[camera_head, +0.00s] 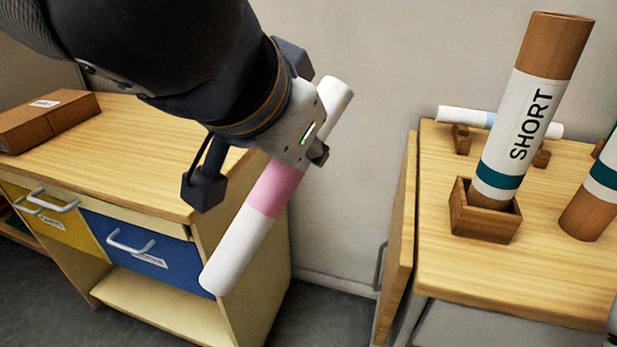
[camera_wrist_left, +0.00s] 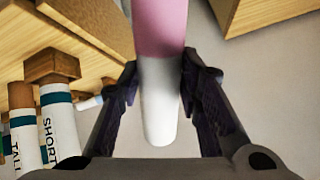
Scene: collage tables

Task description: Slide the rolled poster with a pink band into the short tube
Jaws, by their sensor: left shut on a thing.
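The rolled poster with a pink band (camera_head: 240,240) is white and hangs in the air at a slant between the two tables. My left gripper (camera_head: 262,168) is shut on it near the pink band. In the left wrist view the poster (camera_wrist_left: 160,105) runs between the two fingers (camera_wrist_left: 160,85). The short tube (camera_head: 525,100) is brown with a white label reading SHORT and a teal band. It stands in a square wooden holder (camera_head: 482,222) on the right table. The poster is well left of the tube and apart from it.
A tube (camera_head: 590,200) with a teal band is cut off at the right edge; the wrist view shows a tube (camera_wrist_left: 22,125) labelled TALL. A white roll with a blue band (camera_head: 465,116) lies on wooden rests (camera_head: 461,139). A gap separates the right table (camera_head: 435,260) from the left drawer table (camera_head: 140,150).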

